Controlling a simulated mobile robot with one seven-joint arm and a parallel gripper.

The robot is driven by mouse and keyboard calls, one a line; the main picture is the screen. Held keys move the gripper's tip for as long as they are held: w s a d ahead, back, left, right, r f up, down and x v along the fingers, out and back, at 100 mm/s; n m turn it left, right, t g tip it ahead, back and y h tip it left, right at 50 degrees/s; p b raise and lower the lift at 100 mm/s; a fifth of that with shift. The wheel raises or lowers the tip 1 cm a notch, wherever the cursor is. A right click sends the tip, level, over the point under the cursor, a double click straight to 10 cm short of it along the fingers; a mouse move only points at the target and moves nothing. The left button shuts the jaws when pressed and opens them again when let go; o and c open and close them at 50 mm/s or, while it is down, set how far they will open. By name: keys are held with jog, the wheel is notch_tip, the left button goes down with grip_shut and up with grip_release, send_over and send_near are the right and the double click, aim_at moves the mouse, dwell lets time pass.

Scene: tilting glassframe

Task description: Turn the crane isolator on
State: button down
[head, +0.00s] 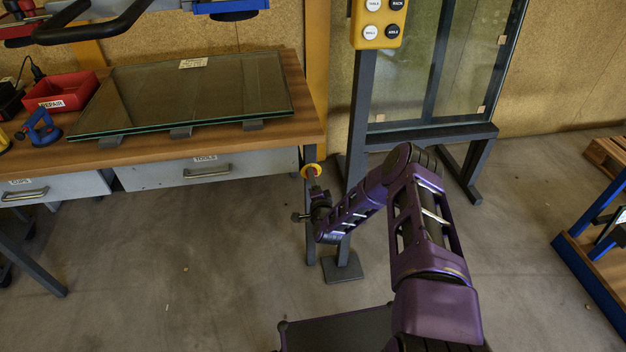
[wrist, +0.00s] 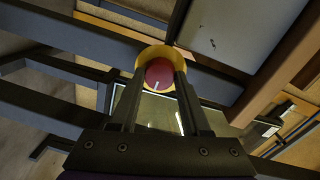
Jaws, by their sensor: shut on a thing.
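The crane isolator is a round red knob with a white mark on a yellow disc (head: 314,168), mounted by the table leg under the right end of the workbench. In the wrist view the red knob (wrist: 159,72) sits between the fingertips of my gripper (wrist: 162,82), with the yellow disc (wrist: 145,60) behind it. The white mark points roughly down in that view. My gripper (head: 314,182) is shut on the knob. The fingers hide the knob's sides, and in the head view it is small and partly covered.
The workbench (head: 235,143) carries a glass pane (head: 200,95) and a red repair bin (head: 60,90). A post with a yellow button box (head: 378,22) stands right of the bench, before a glass frame (head: 440,125). A blue trolley (head: 590,270) stands far right. The floor at left is clear.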

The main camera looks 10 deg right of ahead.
jog(key=shift+c, duration=1.8)
grip_release()
jog(key=shift+s, duration=0.1)
jog(key=s+r+p, duration=0.1)
jog(key=s+p, duration=0.1)
jog(key=s, duration=1.5)
jog(key=shift+s, duration=0.15)
jog(key=shift+r, duration=0.15)
